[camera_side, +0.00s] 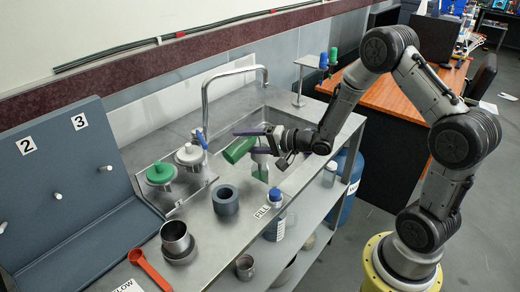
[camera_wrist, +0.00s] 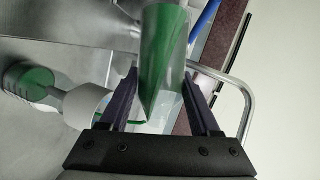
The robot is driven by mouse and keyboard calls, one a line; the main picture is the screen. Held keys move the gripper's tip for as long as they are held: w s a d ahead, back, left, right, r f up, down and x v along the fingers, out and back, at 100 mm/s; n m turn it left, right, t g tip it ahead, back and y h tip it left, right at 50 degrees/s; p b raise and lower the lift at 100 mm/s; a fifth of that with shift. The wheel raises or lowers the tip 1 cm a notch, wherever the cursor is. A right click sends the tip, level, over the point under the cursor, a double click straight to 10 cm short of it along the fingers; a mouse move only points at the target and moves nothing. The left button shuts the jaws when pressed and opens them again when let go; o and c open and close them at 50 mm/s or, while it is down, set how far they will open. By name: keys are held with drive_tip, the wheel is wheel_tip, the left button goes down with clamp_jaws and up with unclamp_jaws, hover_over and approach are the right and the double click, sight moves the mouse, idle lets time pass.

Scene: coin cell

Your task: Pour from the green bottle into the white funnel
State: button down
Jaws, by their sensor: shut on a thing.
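My gripper (camera_side: 249,141) is shut on the green bottle (camera_side: 238,150), which is tilted far over toward level above the counter. In the wrist view the bottle (camera_wrist: 163,55) sits between the two purple fingers (camera_wrist: 162,95), its green contents slanting inside a clear wall. The white funnel (camera_side: 262,157) stands just below and right of the bottle, with something green under it. In the wrist view the funnel (camera_wrist: 90,104) lies left of the fingers, close to the bottle. A thin green streak shows by the funnel's rim. The bottle's mouth is not clear to see.
A tap (camera_side: 205,100) arches behind the bottle. Jars with a green lid (camera_side: 160,173) and a white lid (camera_side: 188,154) stand left. A dark ring (camera_side: 225,203), steel cup (camera_side: 176,238), red spoon (camera_side: 146,266) and blue-capped bottle (camera_side: 276,215) are nearer the front.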

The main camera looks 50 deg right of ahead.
drive_tip(key=shift+a+f+n, duration=0.1)
drive_tip(key=shift+a+n, duration=0.2)
drive_tip(key=shift+r+n+g+h, duration=0.3)
drive_tip(key=shift+r+n+h, duration=0.3)
drive_tip(key=shift+n, duration=0.1)
drive_tip(key=shift+d+f+n+h, duration=0.1)
drive_tip(key=shift+f+n+h, duration=0.25)
drive_tip(key=shift+f, duration=0.2)
drive_tip(key=shift+d+r+n+h, duration=0.2)
drive_tip(key=shift+n+h, duration=0.15)
drive_tip(key=shift+n, duration=0.1)
drive_tip(key=shift+r, duration=0.1)
